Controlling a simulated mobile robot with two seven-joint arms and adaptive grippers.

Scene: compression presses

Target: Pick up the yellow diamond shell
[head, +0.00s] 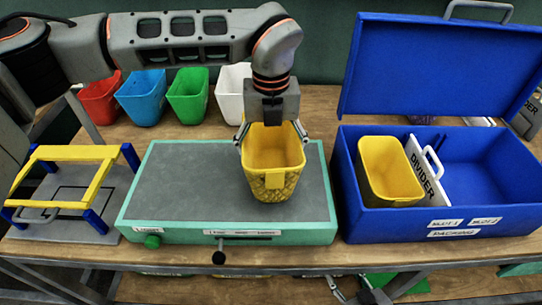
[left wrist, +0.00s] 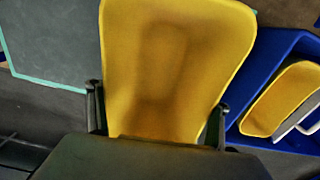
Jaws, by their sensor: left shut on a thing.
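The yellow diamond shell (head: 273,160) is an open-topped yellow cup with a diamond-textured lower front and a small front tab. My left gripper (head: 271,133) is shut on it, one finger at each side of its upper part. The shell is over the right part of the grey-topped green press (head: 180,185); I cannot tell whether its bottom touches the top. In the left wrist view the shell (left wrist: 170,70) fills the middle between the fingers. Part of my right gripper (head: 352,290) seems to show below the table's front edge, its jaws unclear.
A blue packing case (head: 350,185) with raised lid stands at right, holding another yellow shell (head: 388,170) and a white divider (head: 425,170). Red, blue, green and white bins (head: 187,97) line the back. A yellow-and-blue frame (head: 65,190) stands at left.

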